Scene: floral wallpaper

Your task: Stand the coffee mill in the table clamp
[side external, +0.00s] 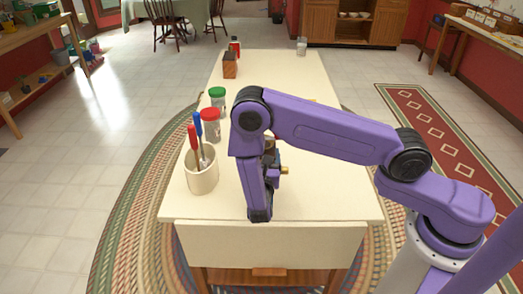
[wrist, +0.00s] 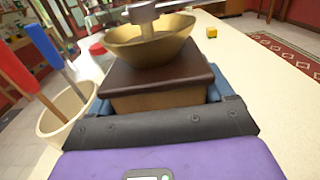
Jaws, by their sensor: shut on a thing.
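The coffee mill (wrist: 160,80) fills the middle of the wrist view. It has a brass bowl with a grey crank on top, a dark brown top board and a lighter wooden body. My gripper (wrist: 165,122) is shut on its body, with a blue finger at either side. In the side view, my gripper (side external: 272,168) is low over the near part of the table. There my arm hides most of the mill, and a small brass knob (side external: 285,170) shows beside the gripper. I cannot tell whether the mill touches the table. I cannot make out the table clamp.
A cream crock (side external: 202,172) with red- and blue-handled tools stands close left of my gripper. Jars with red (side external: 210,125) and green (side external: 218,100) lids stand behind it. A brown box (side external: 230,66) is farther back. A yellow block (wrist: 211,31) lies beyond the mill. The table's right side looks clear.

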